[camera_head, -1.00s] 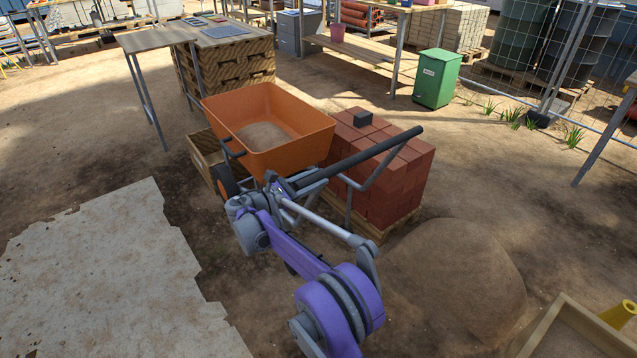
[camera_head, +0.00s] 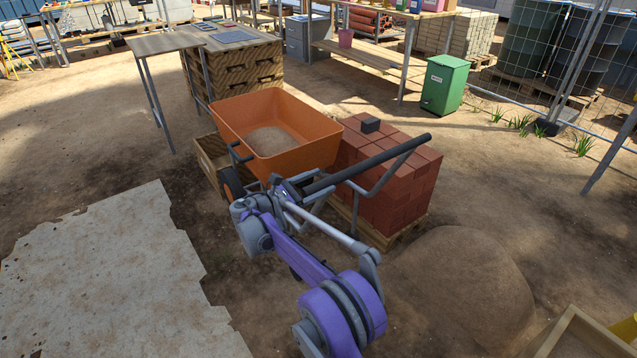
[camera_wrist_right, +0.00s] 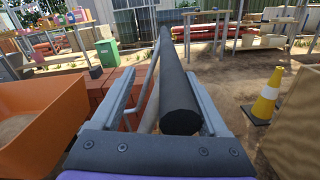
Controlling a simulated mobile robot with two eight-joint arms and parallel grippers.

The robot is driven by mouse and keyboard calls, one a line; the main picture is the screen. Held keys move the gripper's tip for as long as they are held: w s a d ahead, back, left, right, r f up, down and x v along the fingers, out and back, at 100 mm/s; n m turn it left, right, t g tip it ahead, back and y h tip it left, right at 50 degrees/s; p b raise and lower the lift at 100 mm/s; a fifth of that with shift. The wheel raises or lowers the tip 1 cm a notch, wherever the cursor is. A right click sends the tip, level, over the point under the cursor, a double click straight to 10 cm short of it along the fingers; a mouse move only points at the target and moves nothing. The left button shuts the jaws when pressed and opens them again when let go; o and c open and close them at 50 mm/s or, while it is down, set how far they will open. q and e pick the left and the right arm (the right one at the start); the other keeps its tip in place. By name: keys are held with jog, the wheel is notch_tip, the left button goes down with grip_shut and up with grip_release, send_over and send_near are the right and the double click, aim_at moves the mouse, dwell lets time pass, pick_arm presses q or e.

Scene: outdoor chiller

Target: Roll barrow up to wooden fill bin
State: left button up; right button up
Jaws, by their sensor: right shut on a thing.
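The orange barrow (camera_head: 315,155) holds some sand (camera_head: 268,141) and stands left of the brick stack, with its long dark handle (camera_head: 385,152) slanting up to the right. My right gripper (camera_head: 285,188) is shut on this handle; in the right wrist view the handle (camera_wrist_right: 178,95) runs between its two fingers (camera_wrist_right: 163,100). A low wooden box (camera_head: 211,167) shows behind the barrow's left side, partly hidden by it. Another open wooden box (camera_head: 560,333) is cut off at the bottom right. I cannot tell which is the fill bin. My left gripper is out of view.
A red brick stack (camera_head: 405,185) on a pallet is close on the barrow's right. A dirt mound (camera_head: 460,285) lies in front of it. A pale slab (camera_head: 110,280) covers the left ground. A green bin (camera_head: 444,84) stands farther back. Open dirt lies at the far left.

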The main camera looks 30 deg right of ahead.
jog(key=a+p, duration=0.1)
jog(key=a, duration=1)
jog(key=shift+s, duration=0.4)
jog(key=shift+d, duration=0.1)
